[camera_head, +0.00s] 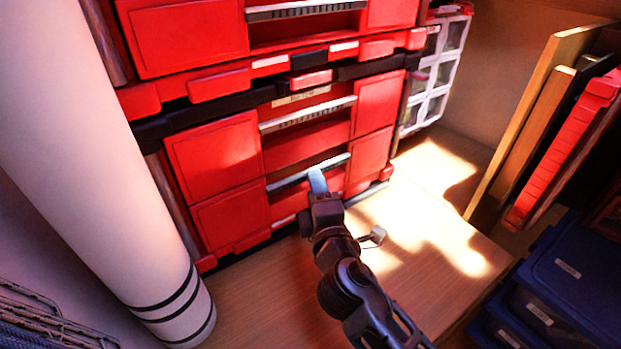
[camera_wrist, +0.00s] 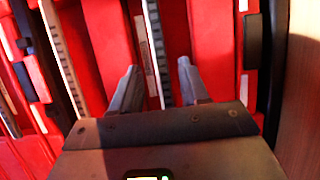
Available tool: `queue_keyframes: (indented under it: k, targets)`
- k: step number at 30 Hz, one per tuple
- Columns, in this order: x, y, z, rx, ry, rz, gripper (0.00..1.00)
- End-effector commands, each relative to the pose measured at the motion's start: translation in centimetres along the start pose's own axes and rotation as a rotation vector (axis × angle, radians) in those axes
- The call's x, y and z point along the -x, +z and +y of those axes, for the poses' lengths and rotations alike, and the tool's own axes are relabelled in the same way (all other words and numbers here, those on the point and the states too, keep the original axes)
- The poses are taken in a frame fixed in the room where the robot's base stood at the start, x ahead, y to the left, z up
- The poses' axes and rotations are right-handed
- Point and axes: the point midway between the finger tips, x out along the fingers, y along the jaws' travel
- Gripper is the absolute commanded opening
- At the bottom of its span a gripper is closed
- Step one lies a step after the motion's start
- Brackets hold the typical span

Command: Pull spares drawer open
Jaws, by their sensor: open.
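A red case with stacked drawers (camera_head: 213,155) stands on the wooden surface. Its lowest visible drawer has a pale bar handle (camera_head: 290,180); I cannot read a "spares" label there. My gripper (camera_head: 317,174) is at this handle in the head view, partly covering it. In the wrist view my gripper (camera_wrist: 157,65) is open, with one finger on each side of a ridged pale handle bar (camera_wrist: 153,35). I cannot tell whether the fingertips reach past the bar or touch it. A small tan label (camera_wrist: 140,45) lies beside the bar. The drawers look closed.
Another red case (camera_head: 190,40) is stacked above. A white roll (camera_head: 95,150) stands close on the left. Leaning boards (camera_head: 520,130) and blue boxes (camera_head: 565,270) are on the right. The sunlit wooden surface (camera_head: 425,230) in front of the case is mostly clear.

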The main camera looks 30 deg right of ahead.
Motion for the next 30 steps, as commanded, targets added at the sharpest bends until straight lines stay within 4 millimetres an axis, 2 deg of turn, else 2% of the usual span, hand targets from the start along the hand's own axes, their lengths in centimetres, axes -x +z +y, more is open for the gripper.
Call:
queue_keyframes:
  k: [3, 9, 19, 30]
  targets:
    - [-1.9, 0.0, 0.1, -0.002, 0.001, -0.001, 0.45]
    - [-3.7, 0.1, 0.0, -0.002, 0.000, -0.001, 0.45]
    - [-4.0, 0.1, -0.1, -0.002, -0.001, 0.000, 0.45]
    - [-4.0, 0.0, 0.0, -0.002, -0.001, 0.000, 0.09]
